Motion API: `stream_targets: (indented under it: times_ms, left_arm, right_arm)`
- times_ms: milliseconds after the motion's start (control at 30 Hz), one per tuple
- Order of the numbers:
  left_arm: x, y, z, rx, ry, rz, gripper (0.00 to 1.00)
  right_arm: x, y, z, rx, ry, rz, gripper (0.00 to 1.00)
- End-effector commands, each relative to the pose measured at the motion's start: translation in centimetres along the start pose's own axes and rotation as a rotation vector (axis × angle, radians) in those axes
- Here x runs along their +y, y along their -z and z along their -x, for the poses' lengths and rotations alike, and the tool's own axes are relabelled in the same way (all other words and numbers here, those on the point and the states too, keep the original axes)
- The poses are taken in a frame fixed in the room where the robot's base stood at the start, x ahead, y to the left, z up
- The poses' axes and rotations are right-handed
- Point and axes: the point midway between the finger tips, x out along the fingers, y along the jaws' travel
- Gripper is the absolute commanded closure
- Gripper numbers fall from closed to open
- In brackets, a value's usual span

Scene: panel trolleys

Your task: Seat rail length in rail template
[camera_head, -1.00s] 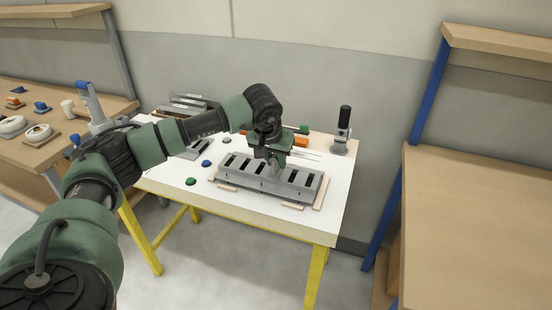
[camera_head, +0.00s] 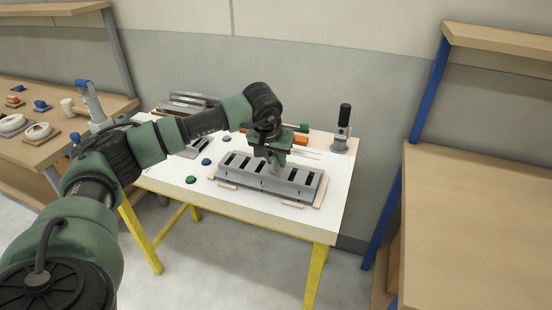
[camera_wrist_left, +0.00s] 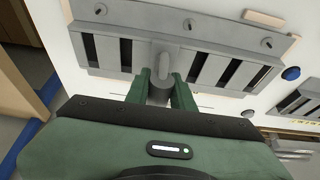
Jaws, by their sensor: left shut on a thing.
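The rail template (camera_head: 297,188) is a grey block with a row of dark slots, lying on the white tabletop. It also fills the top of the left wrist view (camera_wrist_left: 222,33). My left gripper (camera_head: 272,160) is over the middle of the template, pointing down. In the left wrist view my gripper (camera_wrist_left: 161,88) is shut on a grey piece with a rounded end, which I take as the rail length (camera_wrist_left: 160,66). Open slots show on both sides of it. Its lower end is hidden, so I cannot tell how deep it sits. My right gripper is out of view.
Grey rails (camera_head: 188,102) lie at the table's back left. A black-handled tool (camera_head: 343,130) stands back right, near an orange block (camera_head: 300,140). Blue (camera_head: 206,162) and green (camera_head: 192,180) knobs lie left of the template. A wooden bench (camera_head: 480,220) stands at the right.

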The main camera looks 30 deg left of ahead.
Motion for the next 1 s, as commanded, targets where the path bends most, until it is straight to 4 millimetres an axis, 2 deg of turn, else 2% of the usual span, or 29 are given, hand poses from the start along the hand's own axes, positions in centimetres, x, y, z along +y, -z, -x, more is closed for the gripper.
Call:
stream_targets:
  times_ms: [833,867,900,933,1000]
  left_arm:
    - [0.0,-0.6,-1.7,0.005,-0.001,0.000,1.00]
    - [0.0,-0.6,-1.7,0.005,-0.001,0.001,0.74]
    - [0.0,-0.5,-1.6,0.005,-0.001,0.001,0.63]
    - [0.0,-0.6,-1.6,0.004,-0.001,0.001,0.54]
    - [0.0,-0.6,-1.6,0.004,-0.001,0.000,0.51]
  right_arm:
    - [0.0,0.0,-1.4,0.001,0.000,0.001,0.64]
    - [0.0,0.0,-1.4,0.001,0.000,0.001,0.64]
    - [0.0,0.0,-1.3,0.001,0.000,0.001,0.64]
    - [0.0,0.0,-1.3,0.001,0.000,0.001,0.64]
    - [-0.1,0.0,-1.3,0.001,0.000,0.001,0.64]
